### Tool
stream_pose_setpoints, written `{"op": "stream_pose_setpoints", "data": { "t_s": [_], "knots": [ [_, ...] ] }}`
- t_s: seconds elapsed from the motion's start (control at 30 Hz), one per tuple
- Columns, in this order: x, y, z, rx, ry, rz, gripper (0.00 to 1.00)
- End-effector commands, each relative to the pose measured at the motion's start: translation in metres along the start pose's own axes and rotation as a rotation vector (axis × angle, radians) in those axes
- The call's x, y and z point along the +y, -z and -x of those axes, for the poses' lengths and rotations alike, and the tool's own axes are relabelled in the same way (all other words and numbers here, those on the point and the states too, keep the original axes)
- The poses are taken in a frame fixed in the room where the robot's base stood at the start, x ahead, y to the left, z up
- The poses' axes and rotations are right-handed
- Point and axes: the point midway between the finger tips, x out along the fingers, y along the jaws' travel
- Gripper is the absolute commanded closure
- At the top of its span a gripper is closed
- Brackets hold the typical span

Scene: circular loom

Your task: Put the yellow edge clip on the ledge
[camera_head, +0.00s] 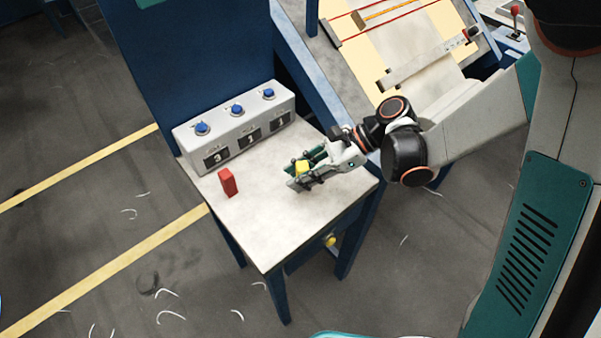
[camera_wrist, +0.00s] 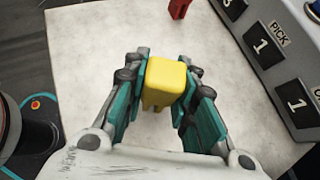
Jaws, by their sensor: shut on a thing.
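The yellow edge clip (camera_head: 303,167) is between the fingers of my gripper (camera_head: 304,172), over the right part of the small table's pale top. In the wrist view the yellow clip (camera_wrist: 164,82) sits between the teal fingertips of my gripper (camera_wrist: 164,95), which are shut on it. Its lower end shows two legs with a slot. I cannot tell whether the clip touches the tabletop. No thing in view can be surely named as the ledge.
A red block (camera_head: 228,182) stands on the pale tabletop (camera_head: 262,225), left of my gripper. A grey counter box (camera_head: 236,127) with blue buttons stands along the back edge. The tabletop's front is clear.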

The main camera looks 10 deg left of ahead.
Motion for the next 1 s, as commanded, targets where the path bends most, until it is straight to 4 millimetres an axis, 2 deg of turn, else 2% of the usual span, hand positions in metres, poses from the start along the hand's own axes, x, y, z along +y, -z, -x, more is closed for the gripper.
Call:
{"op": "stream_pose_setpoints", "data": {
  "t_s": [0.4,0.43,0.5,0.87,1.0],
  "knots": [
    [0.0,0.008,-0.006,0.0,0.0,0.0,1.0],
    [0.0,0.007,-0.005,0.0,0.0,0.0,0.68],
    [0.0,0.007,-0.005,0.0,0.0,0.0,0.52],
    [0.0,0.007,-0.004,0.0,0.0,0.0,0.51],
    [0.0,0.007,0.008,0.0,0.002,-0.001,0.51]
  ]
}}
